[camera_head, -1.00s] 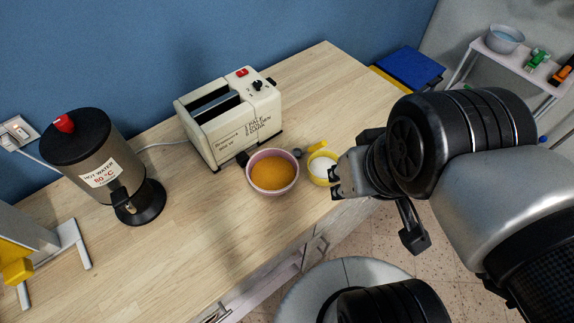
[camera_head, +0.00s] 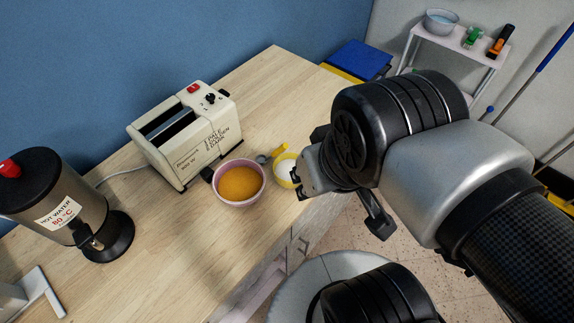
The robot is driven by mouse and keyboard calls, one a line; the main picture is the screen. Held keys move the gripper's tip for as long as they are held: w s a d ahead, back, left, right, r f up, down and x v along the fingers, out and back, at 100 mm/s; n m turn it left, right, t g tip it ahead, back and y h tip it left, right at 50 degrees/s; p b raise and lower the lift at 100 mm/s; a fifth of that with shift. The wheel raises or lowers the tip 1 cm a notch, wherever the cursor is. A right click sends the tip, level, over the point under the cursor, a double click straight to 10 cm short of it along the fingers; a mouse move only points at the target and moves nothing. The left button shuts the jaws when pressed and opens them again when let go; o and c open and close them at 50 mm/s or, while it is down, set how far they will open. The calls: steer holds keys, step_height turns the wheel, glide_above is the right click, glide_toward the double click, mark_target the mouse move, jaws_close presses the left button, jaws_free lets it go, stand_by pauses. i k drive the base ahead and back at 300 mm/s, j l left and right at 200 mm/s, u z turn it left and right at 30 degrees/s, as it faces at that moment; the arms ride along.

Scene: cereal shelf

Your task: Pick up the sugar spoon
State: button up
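A small spoon with a grey bowl end and a yellow handle (camera_head: 280,149) lies on the wooden counter, beside and behind a pink bowl (camera_head: 217,197) of orange-yellow contents. A small yellow cup (camera_head: 284,181) with white contents, which look like sugar, sits just to the right of the pink bowl. My gripper (camera_head: 301,177) is at the cup's right side in the picture and covers part of it. The wrist hides most of the fingers, so its opening and any contact with the cup cannot be made out.
A hot water dispenser (camera_head: 55,205) is at the left. The counter (camera_head: 170,260) is clear in front. A white shelf cart (camera_head: 455,45) stands at the far right.

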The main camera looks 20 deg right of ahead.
mark_target(261, 159)
steer(key=i+l+u, duration=0.15)
steer(key=l, duration=0.25)
steer(key=i+l+u, duration=0.1)
steer(key=l, duration=0.35)
steer(key=i+l+u, duration=0.15)
steer(key=l, duration=0.25)
steer(key=i+l+u, duration=0.15)
steer(key=l, duration=0.3)
